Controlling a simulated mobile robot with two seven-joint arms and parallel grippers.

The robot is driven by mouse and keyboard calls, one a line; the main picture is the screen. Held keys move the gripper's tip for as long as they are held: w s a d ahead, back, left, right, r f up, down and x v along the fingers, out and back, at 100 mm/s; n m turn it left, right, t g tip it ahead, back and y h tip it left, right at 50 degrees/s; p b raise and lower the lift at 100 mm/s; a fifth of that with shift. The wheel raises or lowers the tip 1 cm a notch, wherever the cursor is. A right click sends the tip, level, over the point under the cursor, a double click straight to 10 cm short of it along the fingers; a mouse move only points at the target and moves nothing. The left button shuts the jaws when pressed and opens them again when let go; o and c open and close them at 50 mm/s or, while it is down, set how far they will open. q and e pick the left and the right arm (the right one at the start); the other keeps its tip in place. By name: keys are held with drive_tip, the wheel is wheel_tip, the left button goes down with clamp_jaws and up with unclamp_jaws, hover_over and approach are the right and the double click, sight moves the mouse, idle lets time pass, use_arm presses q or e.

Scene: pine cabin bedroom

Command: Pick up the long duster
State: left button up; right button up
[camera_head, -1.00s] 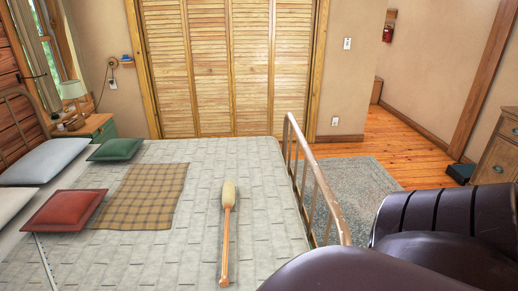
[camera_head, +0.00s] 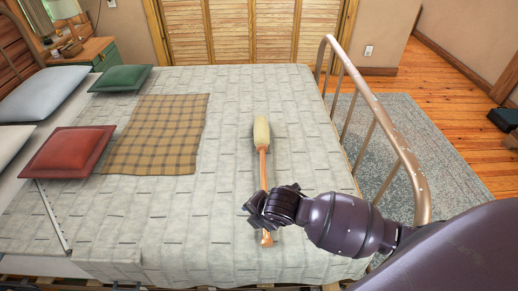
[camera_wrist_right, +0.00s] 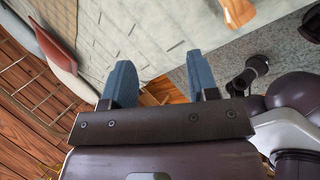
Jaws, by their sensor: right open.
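The long duster (camera_head: 262,165) lies on the bed, its pale fluffy head (camera_head: 261,132) pointing to the far side and its wooden handle toward me. My right gripper (camera_head: 262,208) is over the lower handle in the head view, hiding part of it; the handle's end shows just below. I cannot tell whether it touches. In the right wrist view my right gripper (camera_wrist_right: 162,80) has its two blue fingers apart with nothing between them. An orange-brown piece, likely the handle's end (camera_wrist_right: 238,12), shows beyond them at the top. My left gripper is not seen.
The bed (camera_head: 190,215) has a plaid cloth (camera_head: 157,134), a red pillow (camera_head: 70,153) and a green pillow (camera_head: 121,78) on its left part. A metal bed rail (camera_head: 385,130) stands right of the duster, near my right arm. The bedding around the duster is clear.

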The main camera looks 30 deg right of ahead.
drive_tip(key=w+d+f+n+h+b, duration=0.1)
drive_tip(key=n, duration=0.1)
drive_tip(key=w+d+f+n+g+h+b, duration=0.1)
drive_tip(key=d+n, duration=0.1)
drive_tip(key=w+d+f+n+g+h+b, duration=0.1)
drive_tip(key=f+n, duration=0.1)
drive_tip(key=shift+d+f+n, duration=0.1)
drive_tip(key=shift+d+n, duration=0.05)
drive_tip(key=shift+n, duration=0.25)
drive_tip(key=shift+w+d+n+h+b, duration=0.25)
drive_tip(key=shift+d+n+h+b, duration=0.05)
drive_tip(key=shift+d+n+b, duration=0.2)
drive_tip(key=b+x, duration=0.1)
drive_tip(key=x, duration=0.4)
drive_tip(key=shift+s, duration=0.1)
drive_tip(key=shift+w+d+f+b, duration=0.1)
drive_tip(key=shift+w+f+b, duration=0.15)
drive_tip(key=shift+f+b, duration=0.15)
drive_tip(key=b+x, duration=0.2)
drive_tip(key=x, duration=0.3)
drive_tip(key=shift+r, duration=0.1)
drive_tip(key=shift+w, duration=0.1)
drive_tip(key=shift+r, duration=0.1)
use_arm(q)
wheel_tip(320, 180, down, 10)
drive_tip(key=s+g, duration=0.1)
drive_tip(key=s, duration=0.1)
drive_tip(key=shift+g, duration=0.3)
use_arm(e)
clamp_jaws()
